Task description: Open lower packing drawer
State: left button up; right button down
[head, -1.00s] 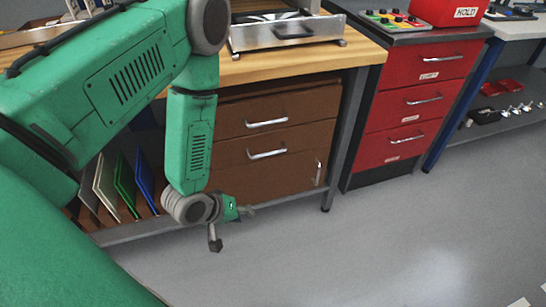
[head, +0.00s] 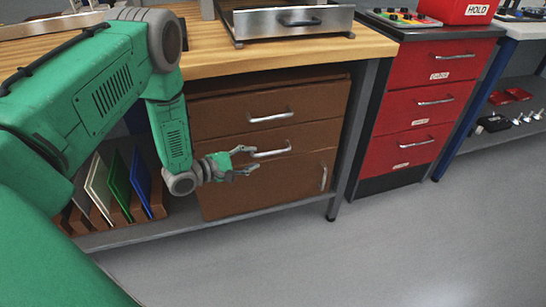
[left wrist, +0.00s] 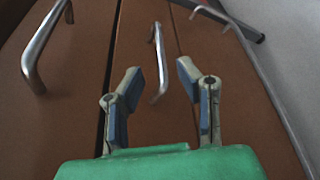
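The brown cabinet under the wooden bench has an upper drawer with a silver handle (head: 271,116), a lower packing drawer (head: 228,152) with its own bar handle (head: 272,153), and a door below. Both drawers look shut. My left gripper (head: 254,159) is open and empty, in front of the lower drawer by its handle. In the left wrist view, the lower drawer's handle (left wrist: 155,45) lies ahead, lined up with the gap between the fingers (left wrist: 159,70). The fingers do not appear closed on it. My right gripper is not in view.
The door's upright handle (head: 323,177) is below right. The upper drawer handle also shows in the left wrist view (left wrist: 42,48). Panels (head: 122,185) stand in a rack at left. A bench leg (head: 349,145) and red drawer unit (head: 415,105) are at right. The floor in front is clear.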

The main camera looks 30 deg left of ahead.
aim_at(269, 153)
pick_arm(q)
jog(key=b+x, duration=0.2)
jog(key=x, duration=0.4)
jog(key=shift+w+d+f, duration=0.1)
jog(key=shift+w+f, duration=0.05)
jog(key=shift+w, duration=0.1)
jog(key=shift+x, duration=0.75)
jog(key=shift+c, duration=0.5)
grip_shut()
